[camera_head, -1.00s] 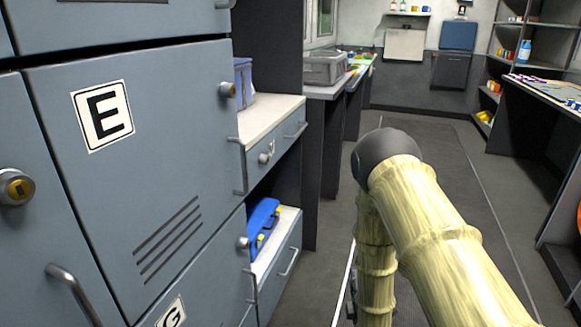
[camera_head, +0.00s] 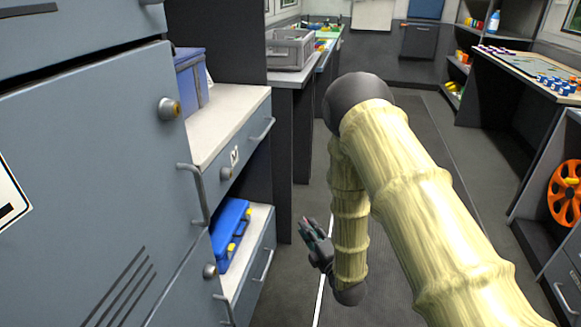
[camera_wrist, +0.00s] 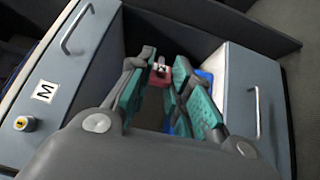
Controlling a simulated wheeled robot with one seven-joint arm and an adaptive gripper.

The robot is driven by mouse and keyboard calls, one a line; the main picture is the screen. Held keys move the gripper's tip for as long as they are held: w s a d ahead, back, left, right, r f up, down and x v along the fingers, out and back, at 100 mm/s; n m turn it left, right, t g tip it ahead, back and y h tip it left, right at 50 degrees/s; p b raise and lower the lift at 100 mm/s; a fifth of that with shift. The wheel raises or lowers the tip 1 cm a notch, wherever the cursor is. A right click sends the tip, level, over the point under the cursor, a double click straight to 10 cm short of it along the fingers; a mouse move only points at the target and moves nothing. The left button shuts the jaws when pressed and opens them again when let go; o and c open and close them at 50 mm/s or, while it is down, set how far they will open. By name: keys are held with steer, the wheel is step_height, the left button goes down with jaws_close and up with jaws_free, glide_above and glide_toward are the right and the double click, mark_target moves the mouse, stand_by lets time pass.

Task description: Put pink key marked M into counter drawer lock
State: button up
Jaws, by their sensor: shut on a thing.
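My gripper (camera_wrist: 164,66) has teal pads and is shut on a small pinkish-red key (camera_wrist: 160,77) at its fingertips. A pale mark shows on the key, too small to read. In the head view my gripper (camera_head: 316,240) hangs low over the aisle, right of the counter and apart from it. The counter drawer (camera_wrist: 68,75) with an M label (camera_wrist: 44,91) is at the left of the wrist view. Its round lock (camera_wrist: 25,124) has a brass-coloured centre. In the head view the drawer (camera_head: 245,150) is shut and its lock (camera_head: 227,173) sticks out from the front.
Grey lockers (camera_head: 90,150) stand close on the left, with protruding handles and a lock (camera_head: 169,108). A blue case (camera_head: 231,230) lies on the shelf under the drawer. A blue-grey bin (camera_head: 190,82) stands on the counter. The aisle floor is open.

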steer(key=s+a+r+n+g+y+p, duration=0.2)
steer(key=r+n+g+y+p, duration=0.25)
steer(key=r, duration=0.35)
steer(key=s+a+r+n+g+y+p, duration=0.2)
steer(key=s+r+n+g+y+p, duration=0.15)
steer(key=r+g+p, duration=0.35)
steer(key=s+a+r+n+g+y+p, duration=0.25)
steer(key=r+n+g+y, duration=0.2)
steer(key=r, duration=0.45)
glide_toward(231, 175)
steer(key=shift+s+a+r, duration=0.5)
steer(key=shift+s+a, duration=0.2)
steer(key=shift+s, duration=0.15)
steer(key=shift+w+a+n+h, duration=0.15)
steer(key=shift+a+n+h, duration=0.1)
steer(key=shift+a, duration=0.2)
steer(key=shift+w+a+n+h, duration=0.1)
steer(key=shift+w+a+h, duration=0.1)
steer(key=shift+a, duration=0.2)
steer(key=shift+w+a+b, duration=0.2)
steer(key=shift+a+b, duration=0.3)
steer(key=shift+a, duration=0.2)
steer(key=shift+w+a+b, duration=0.2)
steer(key=shift+a+b, duration=0.3)
steer(key=shift+a, duration=0.2)
stand_by(2.2)
